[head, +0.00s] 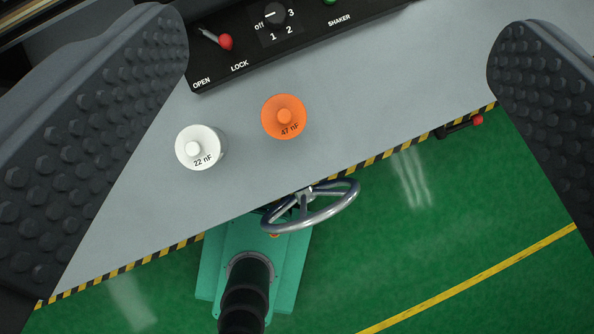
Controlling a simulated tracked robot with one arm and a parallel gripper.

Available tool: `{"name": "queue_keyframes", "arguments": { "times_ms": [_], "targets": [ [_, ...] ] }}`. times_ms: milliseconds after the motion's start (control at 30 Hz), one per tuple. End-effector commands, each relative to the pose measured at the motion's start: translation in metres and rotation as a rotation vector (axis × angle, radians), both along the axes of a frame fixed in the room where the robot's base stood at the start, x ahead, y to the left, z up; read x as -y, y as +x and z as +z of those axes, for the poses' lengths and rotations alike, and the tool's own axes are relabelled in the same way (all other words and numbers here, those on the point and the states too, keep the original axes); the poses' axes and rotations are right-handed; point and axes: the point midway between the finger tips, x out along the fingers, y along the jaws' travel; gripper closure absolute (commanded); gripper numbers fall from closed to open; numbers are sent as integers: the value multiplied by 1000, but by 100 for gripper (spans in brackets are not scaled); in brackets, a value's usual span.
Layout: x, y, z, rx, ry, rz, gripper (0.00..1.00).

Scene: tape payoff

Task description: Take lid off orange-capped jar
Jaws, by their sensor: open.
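The orange-capped jar (284,117) stands on the grey bench top, seen from above. Its round orange lid has a small knob and the label "47 nF", and the lid is on. My gripper (338,65) is open, with one dark studded finger at the left edge of the view and the other at the right edge. The jar lies between the two fingers in the picture, and neither touches it. How high the fingers are above the jar I cannot tell.
A white-capped jar (199,148) marked "22 nF" stands just left of the orange one. A black control panel (297,36) with a red-tipped lever lies behind. A handwheel (311,206) is by the striped front edge (372,160). Bench right of the orange jar is clear.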

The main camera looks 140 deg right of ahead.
Motion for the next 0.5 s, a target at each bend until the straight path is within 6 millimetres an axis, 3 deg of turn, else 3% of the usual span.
{"name": "queue_keyframes", "arguments": {
  "times_ms": [100,300,500],
  "targets": [
    [2,13,-39,-158,-25,45,18],
    [4,12,-107,-395,-52,128,18],
    [5,1,-153,-559,-61,194,18]
  ]
}}
